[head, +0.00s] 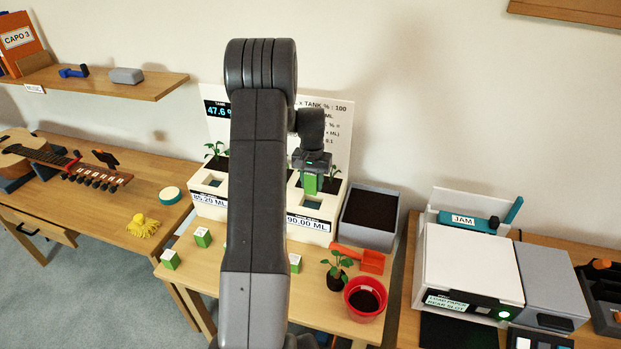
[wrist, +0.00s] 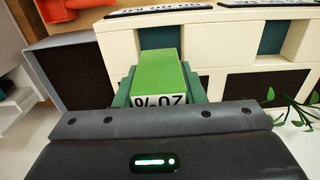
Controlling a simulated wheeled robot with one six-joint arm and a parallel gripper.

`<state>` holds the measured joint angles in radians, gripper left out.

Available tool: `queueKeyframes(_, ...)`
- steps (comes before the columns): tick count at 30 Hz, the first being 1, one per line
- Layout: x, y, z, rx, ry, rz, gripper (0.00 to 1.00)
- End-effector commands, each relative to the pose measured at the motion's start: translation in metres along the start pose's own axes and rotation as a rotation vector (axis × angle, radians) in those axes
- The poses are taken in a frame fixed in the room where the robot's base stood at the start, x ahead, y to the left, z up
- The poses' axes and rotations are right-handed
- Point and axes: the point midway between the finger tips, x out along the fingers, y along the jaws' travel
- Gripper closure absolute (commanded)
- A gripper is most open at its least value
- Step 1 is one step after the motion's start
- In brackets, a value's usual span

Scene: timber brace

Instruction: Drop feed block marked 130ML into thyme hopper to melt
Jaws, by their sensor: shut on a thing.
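My gripper (head: 312,168) is shut on a green block (head: 310,184), which hangs below it over the right cream planter box. In the wrist view the same block (wrist: 160,72) sits between the jaws (wrist: 158,88). Its white label appears upside down and part hidden; it seems to end in a percent sign, and I cannot read 130ML on it. The right cream box (head: 308,224) reads 90.00 ML and the left cream box (head: 208,199) reads 85.20 ML. Both have plants and dark openings. I cannot read which is thyme.
Several green blocks lie on the wooden table, including one at the front left (head: 169,260). A grey bin (head: 369,217), orange scoop (head: 372,262), seedling (head: 337,268) and red pot (head: 366,297) stand right. A display board (head: 333,125) stands behind.

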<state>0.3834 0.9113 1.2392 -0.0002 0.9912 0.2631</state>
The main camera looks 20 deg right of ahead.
Motion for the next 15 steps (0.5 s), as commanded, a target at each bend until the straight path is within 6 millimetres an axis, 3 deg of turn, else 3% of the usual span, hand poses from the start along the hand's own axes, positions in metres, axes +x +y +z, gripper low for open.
queueKeyframes(15, 0.064, 0.000, 0.000, 0.000, 0.000, 0.000, 0.89)
